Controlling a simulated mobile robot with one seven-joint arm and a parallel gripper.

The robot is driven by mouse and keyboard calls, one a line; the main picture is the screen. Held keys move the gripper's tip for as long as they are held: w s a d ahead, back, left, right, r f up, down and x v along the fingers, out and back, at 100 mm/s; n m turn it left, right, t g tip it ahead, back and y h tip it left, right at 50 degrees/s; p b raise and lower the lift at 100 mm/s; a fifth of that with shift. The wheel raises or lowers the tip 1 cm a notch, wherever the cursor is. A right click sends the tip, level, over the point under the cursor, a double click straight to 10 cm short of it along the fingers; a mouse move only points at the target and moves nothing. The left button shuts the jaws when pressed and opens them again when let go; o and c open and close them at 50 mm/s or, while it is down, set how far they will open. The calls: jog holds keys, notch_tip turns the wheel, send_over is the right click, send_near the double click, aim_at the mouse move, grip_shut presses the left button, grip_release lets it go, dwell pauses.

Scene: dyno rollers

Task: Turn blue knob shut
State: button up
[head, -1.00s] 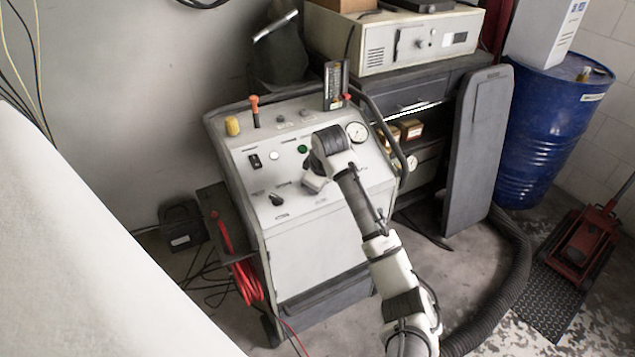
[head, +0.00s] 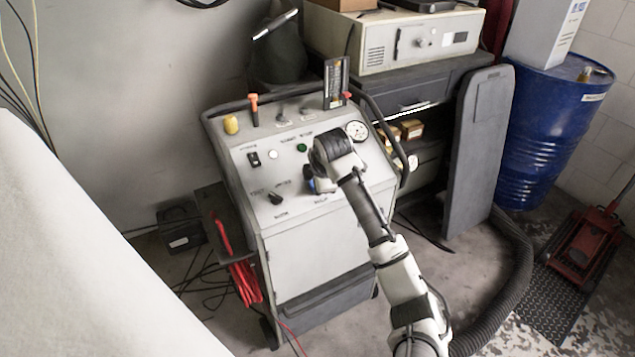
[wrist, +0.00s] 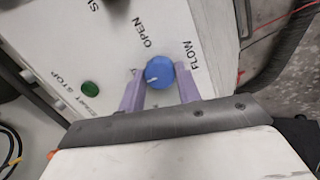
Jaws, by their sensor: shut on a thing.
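The blue knob (wrist: 160,72) sits on the white sloped panel, near the words OPEN and FLOW in the wrist view. A short white mark on its face points to the lower left there. My gripper (wrist: 160,82) has one purple finger on each side of the knob and is shut on it. In the head view my gripper (head: 318,184) is at the right half of the panel.
The console (head: 310,255) carries a green button (head: 302,147), a black selector (head: 275,198), a round gauge (head: 357,131) and an orange-topped lever (head: 254,108). A dark side rail (head: 385,130) runs along its right edge. A blue drum (head: 550,130) stands at the right.

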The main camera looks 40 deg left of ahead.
jog(key=shift+n, duration=0.3)
jog(key=o, duration=1)
jog(key=shift+c, duration=0.2)
jog(key=b+v, duration=0.2)
jog(key=v, duration=1.2)
jog(key=shift+b, duration=0.35)
jog(key=shift+f, duration=0.1)
